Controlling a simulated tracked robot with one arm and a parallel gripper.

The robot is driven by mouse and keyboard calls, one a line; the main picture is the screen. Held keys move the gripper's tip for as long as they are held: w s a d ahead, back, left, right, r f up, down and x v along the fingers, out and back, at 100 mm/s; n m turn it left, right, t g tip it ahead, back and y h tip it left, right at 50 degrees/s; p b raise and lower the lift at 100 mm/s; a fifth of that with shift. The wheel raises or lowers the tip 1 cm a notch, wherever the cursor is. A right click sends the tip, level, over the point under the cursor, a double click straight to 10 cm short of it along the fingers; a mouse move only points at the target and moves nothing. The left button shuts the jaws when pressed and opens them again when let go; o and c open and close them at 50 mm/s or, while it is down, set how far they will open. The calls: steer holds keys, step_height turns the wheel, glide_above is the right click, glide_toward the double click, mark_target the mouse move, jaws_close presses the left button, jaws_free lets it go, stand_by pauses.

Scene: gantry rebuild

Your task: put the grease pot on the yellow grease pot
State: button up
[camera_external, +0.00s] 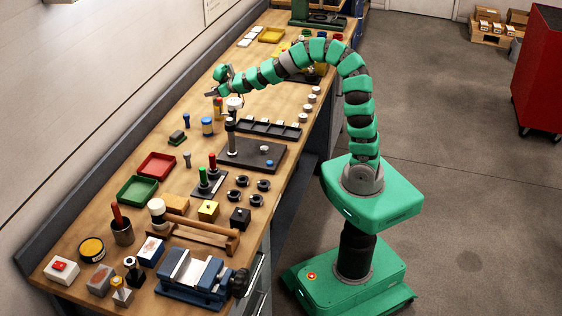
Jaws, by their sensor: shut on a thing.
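My gripper (212,93) is over the far half of the bench, pointing left and down. It is shut on a small pot that its fingers mostly hide; I take this to be the grease pot. A small yellow-orange upright thing (218,113) shows just below the fingers and may be the yellow grease pot. I cannot tell whether the held pot touches it. A round yellow tin with a dark label (91,250) lies at the near left end of the bench.
Red (157,165) and green (137,190) trays and a blue vise (195,279) are nearer. Bare wood lies left of my gripper.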

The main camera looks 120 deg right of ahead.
steer(key=o, duration=1.1)
steer(key=shift+c, duration=0.2)
steer(key=shift+s+a+r, duration=0.3)
steer(key=shift+r, duration=0.05)
steer(key=p+v, duration=0.1)
steer(key=v, duration=1)
steer(key=shift+p, duration=0.3)
steer(key=shift+a, duration=0.1)
